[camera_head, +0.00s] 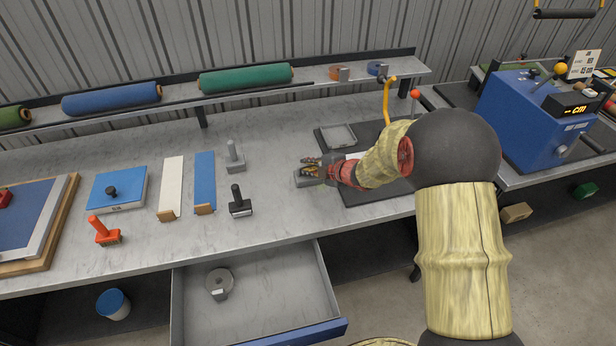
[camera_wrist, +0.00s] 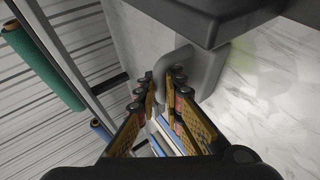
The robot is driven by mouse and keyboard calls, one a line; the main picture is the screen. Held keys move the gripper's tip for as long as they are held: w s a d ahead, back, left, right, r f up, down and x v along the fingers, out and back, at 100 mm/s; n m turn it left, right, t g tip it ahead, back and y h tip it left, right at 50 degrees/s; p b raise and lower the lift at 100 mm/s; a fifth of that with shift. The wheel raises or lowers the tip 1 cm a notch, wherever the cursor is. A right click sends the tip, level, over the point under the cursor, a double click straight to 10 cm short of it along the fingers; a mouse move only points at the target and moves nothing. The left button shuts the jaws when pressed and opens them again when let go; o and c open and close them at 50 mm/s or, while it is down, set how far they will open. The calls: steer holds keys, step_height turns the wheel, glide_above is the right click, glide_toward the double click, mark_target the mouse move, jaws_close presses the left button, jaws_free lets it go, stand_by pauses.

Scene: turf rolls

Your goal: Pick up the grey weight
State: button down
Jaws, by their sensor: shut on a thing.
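The grey weight (camera_head: 303,181) is a low grey block on the workbench, left of the black mat, partly hidden behind my gripper (camera_head: 313,167). In the wrist view, my gripper's fingers (camera_wrist: 164,88) are on both sides of a bent grey handle (camera_wrist: 176,60), and they are shut on it. My arm comes in from the right. From these views I cannot tell whether the weight touches the bench.
A grey upright-handled block (camera_head: 235,163) and a black one (camera_head: 240,208) stand to the left. Blue (camera_head: 205,180) and cream (camera_head: 171,186) strips lie beyond. A black mat (camera_head: 370,190) is under my arm. An open drawer (camera_head: 262,300) juts out below.

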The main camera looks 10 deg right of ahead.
steer(key=shift+w+r, duration=0.1)
steer(key=shift+r, duration=0.05)
steer(key=shift+r, duration=0.1)
steer(key=shift+r, duration=0.3)
step_height(320, 180, up, 3)
steer(key=shift+d+r+p, duration=0.15)
steer(key=shift+p, duration=0.95)
steer(key=a+p+v, duration=0.2)
steer(key=p+v, duration=0.2)
steer(key=v, duration=1.2)
steer(key=shift+s+r+p, duration=0.35)
steer(key=shift+s, duration=0.15)
